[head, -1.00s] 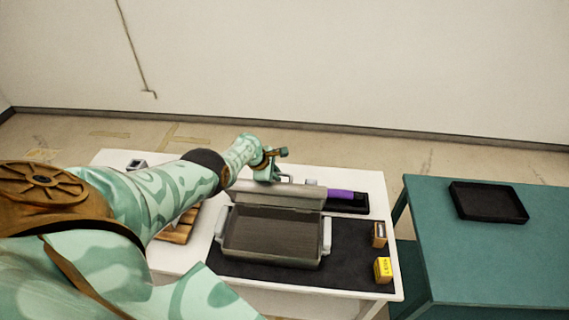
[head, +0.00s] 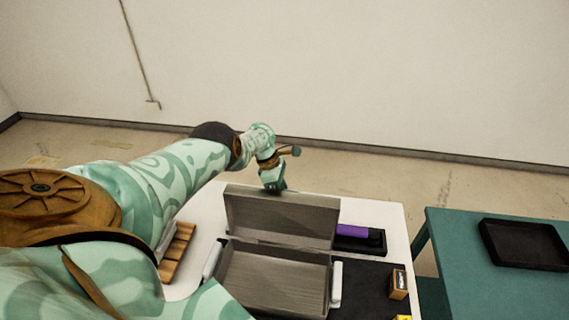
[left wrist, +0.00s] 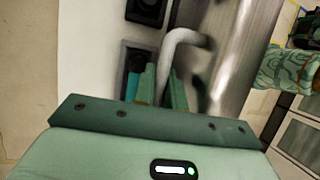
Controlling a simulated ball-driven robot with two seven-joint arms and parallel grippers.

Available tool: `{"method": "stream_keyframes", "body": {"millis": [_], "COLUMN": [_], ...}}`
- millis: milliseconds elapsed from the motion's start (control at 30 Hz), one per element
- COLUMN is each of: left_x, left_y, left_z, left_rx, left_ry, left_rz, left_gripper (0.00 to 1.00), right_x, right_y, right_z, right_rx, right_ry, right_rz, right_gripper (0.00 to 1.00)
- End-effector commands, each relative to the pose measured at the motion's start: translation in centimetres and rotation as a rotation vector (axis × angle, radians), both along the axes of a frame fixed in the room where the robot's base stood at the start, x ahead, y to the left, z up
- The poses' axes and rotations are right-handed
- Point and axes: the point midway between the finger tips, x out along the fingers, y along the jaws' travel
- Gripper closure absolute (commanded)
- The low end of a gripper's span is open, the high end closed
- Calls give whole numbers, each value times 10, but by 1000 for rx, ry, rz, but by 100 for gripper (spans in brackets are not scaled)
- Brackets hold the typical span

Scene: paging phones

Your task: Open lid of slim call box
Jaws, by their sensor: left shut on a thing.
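The slim call box (head: 275,280) is a grey, shallow, open box with pale side pieces. Its grey lid (head: 280,215) stands up at the far edge, leaning back, with its inner face showing. My left gripper (head: 272,188) is behind the lid's top edge, and its fingertips are partly hidden there. In the left wrist view my left gripper (left wrist: 163,88) is shut on a pale bent handle (left wrist: 183,38) beside the grey metal lid. My right gripper is in neither current view.
A purple item (head: 352,231) lies in a black tray (head: 376,247) right of the lid. A small orange-brown box (head: 398,284) stands on the dark mat (head: 360,290). A wooden rack (head: 176,252) is at left. A teal table (head: 480,295) holds a black tray (head: 523,262).

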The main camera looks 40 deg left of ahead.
Motion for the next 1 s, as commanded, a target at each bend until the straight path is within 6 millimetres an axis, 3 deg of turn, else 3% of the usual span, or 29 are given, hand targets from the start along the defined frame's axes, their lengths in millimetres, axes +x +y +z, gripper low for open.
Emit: {"method": "stream_keyframes", "body": {"millis": [333, 367, 400, 700, 867, 1000], "left_x": [-4, -4, -4, -2, -3, -6], "left_y": [2, 2, 2, 2, 9, 23], "left_z": [-2, -2, -2, 0, 21, 55], "left_rx": [5, 5, 5, 3, 3, 4], "left_ry": [13, 13, 13, 7, 4, 5], "left_rz": [-3, -3, -3, -1, -1, 1], "left_gripper": [100, 85, 79, 79, 79, 79], "right_x": [0, 0, 0, 1, 1, 2], "right_y": [-1, -1, -1, -1, -1, -1], "right_z": [0, 0, 0, 1, 16, 41], "right_rx": [-2, -2, -2, -2, -1, -2], "right_ry": [0, 0, 0, -1, -3, -4], "right_rz": [0, 0, -1, -1, -1, -1], "right_gripper": [25, 25, 25, 25, 25, 25]}}
